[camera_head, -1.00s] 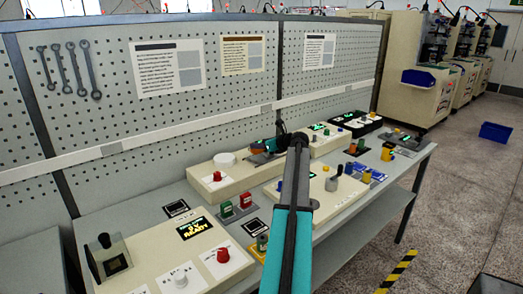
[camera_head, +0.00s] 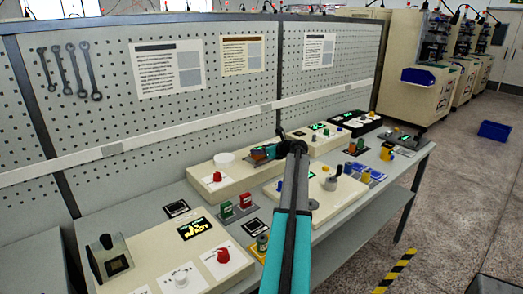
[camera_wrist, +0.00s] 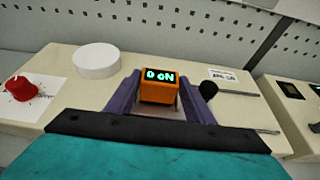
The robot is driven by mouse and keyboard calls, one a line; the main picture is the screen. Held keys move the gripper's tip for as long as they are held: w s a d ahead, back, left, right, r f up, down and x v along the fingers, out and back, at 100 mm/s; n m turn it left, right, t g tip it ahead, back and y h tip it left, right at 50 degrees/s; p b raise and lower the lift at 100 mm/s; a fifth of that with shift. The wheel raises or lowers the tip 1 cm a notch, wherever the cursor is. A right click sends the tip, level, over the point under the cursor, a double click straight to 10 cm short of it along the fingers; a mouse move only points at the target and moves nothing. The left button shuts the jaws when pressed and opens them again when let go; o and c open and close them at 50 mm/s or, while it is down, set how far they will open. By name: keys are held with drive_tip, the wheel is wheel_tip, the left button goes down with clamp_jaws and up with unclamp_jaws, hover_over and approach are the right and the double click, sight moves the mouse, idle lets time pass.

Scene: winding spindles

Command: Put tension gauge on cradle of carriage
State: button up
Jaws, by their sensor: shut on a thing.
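The tension gauge (camera_wrist: 157,86) is an orange block with a lit green readout, seen in the wrist view. My gripper (camera_wrist: 160,100) has its two purple fingers on either side of the gauge and is shut on it. The gauge is above a cream machine (camera_wrist: 60,118); I cannot tell whether it touches anything below. Thin metal rods (camera_wrist: 238,93) run out to the right of it. The carriage and its cradle are not clearly visible, likely hidden by the gauge and fingers. In the head view my gripper (camera_head: 262,152) is small, over the same cream machine (camera_head: 205,187).
A white disc (camera_wrist: 97,60) and a red knob (camera_wrist: 17,88) stand on the cream machine, left of my gripper. A black knob (camera_wrist: 208,88) is close to the right finger. Other panels crowd the bench. A pegboard (camera_head: 150,120) rises behind.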

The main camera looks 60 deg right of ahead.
drive_tip(key=shift+f, duration=0.15)
drive_tip(key=o, duration=1.2)
drive_tip(key=shift+s+a+r, duration=0.2)
drive_tip(key=shift+s+r, duration=0.05)
drive_tip(key=shift+s, duration=0.25)
drive_tip(key=b+v, duration=0.2)
drive_tip(key=v, duration=0.9)
drive_tip(key=shift+s, duration=0.1)
